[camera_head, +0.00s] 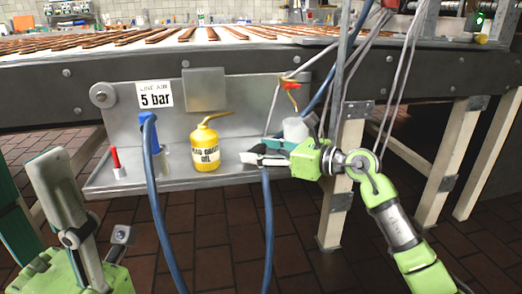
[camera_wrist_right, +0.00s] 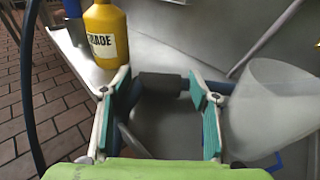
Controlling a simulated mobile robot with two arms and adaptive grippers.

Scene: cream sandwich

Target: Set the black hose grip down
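The black hose grip (camera_wrist_right: 162,84) shows in the right wrist view as a dark block spanning the gap between the fingertips of my right gripper (camera_wrist_right: 162,90). The teal pads meet it on both sides. In the head view my right gripper (camera_head: 262,155) is over the right part of the grey metal shelf (camera_head: 222,172), with a blue hose (camera_head: 267,220) hanging below it past the front edge. The gripper hides most of the grip there, and contact with the shelf is unclear. My left gripper (camera_head: 75,225) is at lower left, cut by the frame; its opening is unclear.
A yellow oil can (camera_head: 206,147) stands left of my right gripper, and a translucent cup (camera_head: 295,128) is close on its right. A blue coupling with another hose (camera_head: 156,190) and a red-tipped item (camera_head: 117,164) are farther left. The shelf between coupling and can looks clear.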

